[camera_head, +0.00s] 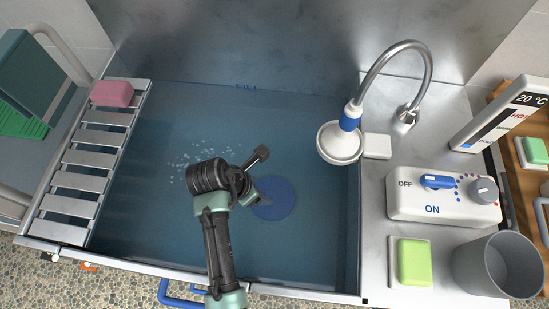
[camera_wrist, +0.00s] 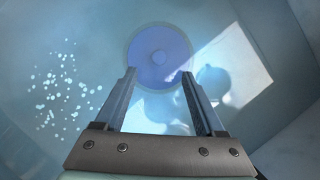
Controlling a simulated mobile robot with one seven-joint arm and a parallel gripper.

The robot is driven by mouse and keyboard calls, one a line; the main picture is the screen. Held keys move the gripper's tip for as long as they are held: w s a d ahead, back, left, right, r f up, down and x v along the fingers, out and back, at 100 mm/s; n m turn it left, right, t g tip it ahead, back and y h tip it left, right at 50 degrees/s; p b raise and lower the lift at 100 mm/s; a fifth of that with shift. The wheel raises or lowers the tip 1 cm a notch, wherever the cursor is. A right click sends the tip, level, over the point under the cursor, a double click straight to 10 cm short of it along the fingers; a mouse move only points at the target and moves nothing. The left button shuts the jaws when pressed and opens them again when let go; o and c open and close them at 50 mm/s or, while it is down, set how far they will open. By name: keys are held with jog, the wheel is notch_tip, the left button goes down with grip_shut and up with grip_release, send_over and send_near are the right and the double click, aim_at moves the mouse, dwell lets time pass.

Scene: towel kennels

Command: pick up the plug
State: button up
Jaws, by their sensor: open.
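The plug is a round, flat blue disc (camera_head: 274,198) on the blue basin floor, right of the middle in the head view. In the head view my gripper (camera_head: 262,160) hangs over the basin and my arm covers the disc's left edge. The fingers are apart from the plug; the exact height above it cannot be told.
The blue basin (camera_head: 150,220) has steep walls around the plug. A slatted metal rack (camera_head: 78,182) with pink soap (camera_head: 112,93) spans its left side. A shower head (camera_head: 340,143) overhangs the right edge. A control box (camera_head: 443,206) and grey cup (camera_head: 497,265) stand on the right counter.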

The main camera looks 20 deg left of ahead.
aim_at(271, 194)
jog(key=x, duration=0.4)
jog(key=shift+w+f+b, duration=0.1)
jog(key=shift+b, duration=0.2)
jog(key=x, duration=0.2)
jog(key=b+x, duration=0.1)
jog(key=x, duration=0.2)
jog(key=shift+s+a+f, duration=0.15)
jog(key=shift+s+f, duration=0.05)
grip_shut()
